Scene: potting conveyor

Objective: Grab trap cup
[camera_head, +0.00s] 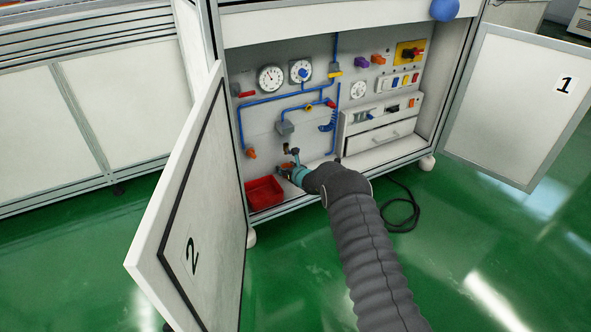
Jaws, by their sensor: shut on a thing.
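My gripper (288,168) is at the lower left of the open cabinet, low in front of the back panel, at the end of my grey sleeved arm. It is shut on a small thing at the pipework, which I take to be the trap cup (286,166). The cup shows only as a small orange-brown patch, mostly hidden by the gripper and wrist. I cannot tell whether it is still attached to the fitting above it.
A red bin (264,193) stands just left of my gripper on the cabinet floor. Open doors marked 2 (205,230) and 1 (525,105) flank the cabinet. Blue pipes, gauges (271,78) and a drawer unit (380,138) fill it. A black cable (405,215) lies on the green floor.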

